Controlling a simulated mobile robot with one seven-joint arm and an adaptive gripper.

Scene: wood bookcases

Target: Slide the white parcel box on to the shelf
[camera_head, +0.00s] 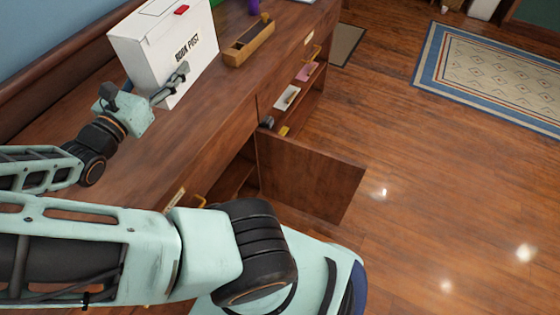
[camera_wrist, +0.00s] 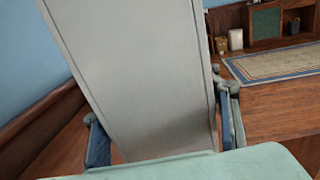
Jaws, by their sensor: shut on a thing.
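The white parcel box (camera_head: 165,50) has "BOOK POST" printed on its front and a red mark on its top. It is upright over the wooden cabinet top (camera_head: 205,105) in the head view; I cannot tell whether its base touches the wood. My gripper (camera_head: 172,84) is at the box's lower near part. In the wrist view the box's pale face (camera_wrist: 140,70) fills the middle and leans in the picture, with a finger of my gripper (camera_wrist: 163,125) on each side. The gripper is shut on the box. The cabinet's open shelf compartment (camera_head: 305,98) is below its top.
A cabinet door (camera_head: 310,178) stands open over the floor. A wooden tray (camera_head: 250,45) sits right of the box, with green and purple items beyond. Small items, including a pink one (camera_head: 307,72), lie in the compartment. The floor (camera_head: 430,190) on the right is clear up to a rug (camera_head: 495,75).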

